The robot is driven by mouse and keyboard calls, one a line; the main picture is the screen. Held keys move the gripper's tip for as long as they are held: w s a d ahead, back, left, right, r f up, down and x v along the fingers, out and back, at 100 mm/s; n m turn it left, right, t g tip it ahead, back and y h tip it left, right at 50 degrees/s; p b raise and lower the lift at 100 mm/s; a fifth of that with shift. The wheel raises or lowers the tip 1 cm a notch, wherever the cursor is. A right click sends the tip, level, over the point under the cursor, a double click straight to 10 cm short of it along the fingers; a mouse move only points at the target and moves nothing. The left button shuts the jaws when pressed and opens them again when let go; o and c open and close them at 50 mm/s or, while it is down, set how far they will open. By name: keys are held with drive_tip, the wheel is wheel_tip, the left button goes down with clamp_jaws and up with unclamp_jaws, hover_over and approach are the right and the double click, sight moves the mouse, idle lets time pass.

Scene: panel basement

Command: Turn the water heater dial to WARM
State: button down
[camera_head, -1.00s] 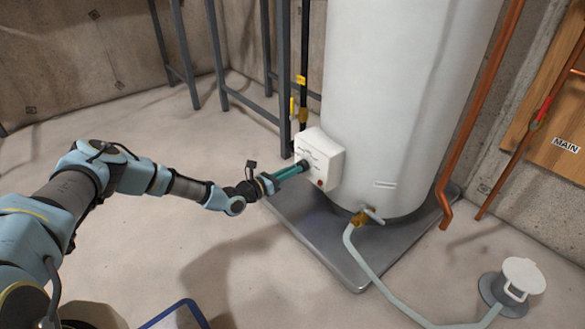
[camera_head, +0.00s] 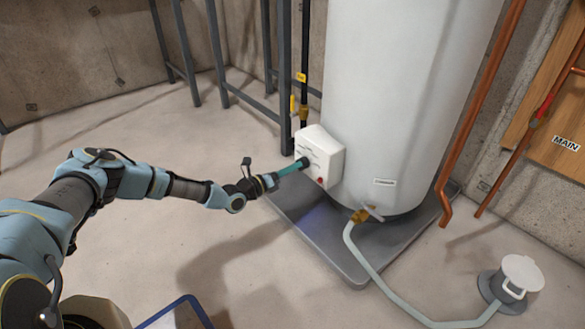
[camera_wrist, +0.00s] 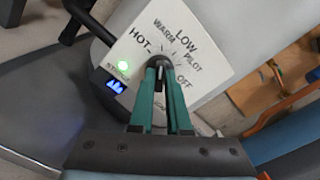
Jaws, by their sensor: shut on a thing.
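The water heater (camera_head: 400,100) is a tall white tank. A white control box (camera_head: 325,160) is on its lower front. In the wrist view the control box face (camera_wrist: 200,50) is marked HOT, WARM, LOW, PILOT and OFF in an arc around the dial. My gripper (camera_wrist: 160,72) has teal fingers shut on the dark dial (camera_wrist: 161,65) at the middle of that face. It also shows in the head view (camera_head: 303,163), reaching the box from the left. The fingers hide most of the dial, so I cannot tell which mark its pointer meets.
The heater stands in a grey pan (camera_head: 350,270). A brass drain valve (camera_head: 360,215) with a pale hose (camera_head: 375,275) is below right. A grey metal frame (camera_head: 285,80) stands behind left. Floor at left is open.

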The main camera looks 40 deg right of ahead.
drive_tip(key=c, duration=0.9)
unclamp_jaws()
drive_tip(key=shift+a, duration=0.1)
drive_tip(key=a+p, duration=0.1)
drive_tip(key=a, duration=0.2)
drive_tip(key=a+p, duration=0.1)
drive_tip(key=a, duration=0.3)
drive_tip(key=a+p, duration=0.1)
drive_tip(key=a, duration=0.2)
drive_tip(key=shift+w+a, duration=0.35)
